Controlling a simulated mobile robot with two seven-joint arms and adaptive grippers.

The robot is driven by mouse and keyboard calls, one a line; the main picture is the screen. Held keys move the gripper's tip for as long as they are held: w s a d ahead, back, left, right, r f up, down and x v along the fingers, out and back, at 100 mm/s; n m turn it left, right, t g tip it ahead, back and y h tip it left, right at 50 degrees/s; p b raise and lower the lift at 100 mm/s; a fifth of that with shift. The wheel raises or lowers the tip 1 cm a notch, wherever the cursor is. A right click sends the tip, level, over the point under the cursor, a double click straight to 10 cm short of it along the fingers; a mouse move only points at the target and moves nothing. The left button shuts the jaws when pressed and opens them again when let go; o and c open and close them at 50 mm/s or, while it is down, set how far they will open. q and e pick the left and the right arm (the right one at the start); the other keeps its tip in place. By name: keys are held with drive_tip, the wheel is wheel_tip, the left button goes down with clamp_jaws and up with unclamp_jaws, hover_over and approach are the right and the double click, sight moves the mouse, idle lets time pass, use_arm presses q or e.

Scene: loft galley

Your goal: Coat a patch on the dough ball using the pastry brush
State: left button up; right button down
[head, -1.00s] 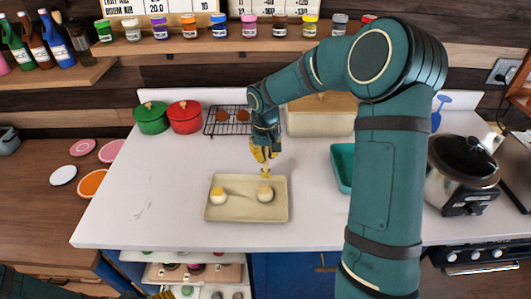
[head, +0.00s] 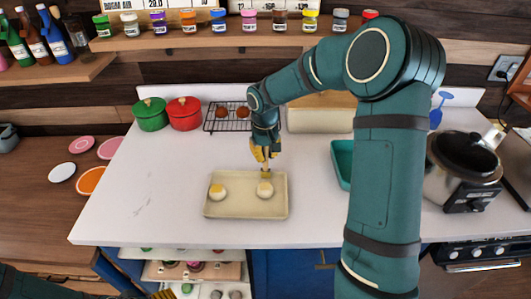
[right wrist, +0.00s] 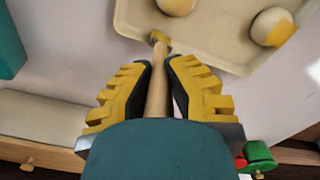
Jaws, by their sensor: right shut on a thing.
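A shallow beige tray (head: 235,211) lies on the white counter and holds two pale dough balls. The left dough ball (head: 217,192) has a yellow patch, which also shows on that dough ball (right wrist: 270,27) in the right wrist view. The right dough ball (head: 265,190) is close to the brush; its coating is too small to tell. My right gripper (head: 263,154) is shut on the handle of the pastry brush (right wrist: 157,88). The yellow bristles point at the tray's far edge, apart from the balls in the right wrist view. My left gripper (head: 164,294) barely shows at the bottom edge.
A green pot (head: 151,115) and a red pot (head: 185,116) stand at the back left beside a cooling rack (head: 226,127). A teal tray (head: 341,166) lies to the right, near a steel cooker (head: 462,168). The counter left of the beige tray is clear.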

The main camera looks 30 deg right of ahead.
sight(265, 164)
drive_tip(key=shift+s+a+f+b, duration=0.1)
drive_tip(key=shift+s+a+b, duration=0.4)
drive_tip(key=shift+s, duration=0.35)
drive_tip(key=shift+s+a+b, duration=0.3)
drive_tip(key=shift+s+a, duration=0.3)
drive_tip(key=shift+s, duration=0.25)
drive_tip(key=shift+w+d+p, duration=0.35)
drive_tip(key=shift+w+d, duration=0.2)
drive_tip(key=shift+w, duration=0.3)
drive_tip(key=shift+w+d+p, duration=0.3)
drive_tip(key=shift+w+d, duration=0.25)
drive_tip(key=shift+w, duration=0.3)
drive_tip(key=shift+r+p, duration=2.15)
drive_tip(key=shift+r, duration=0.85)
drive_tip(key=shift+r+p, duration=1.1)
drive_tip(key=shift+r, duration=0.45)
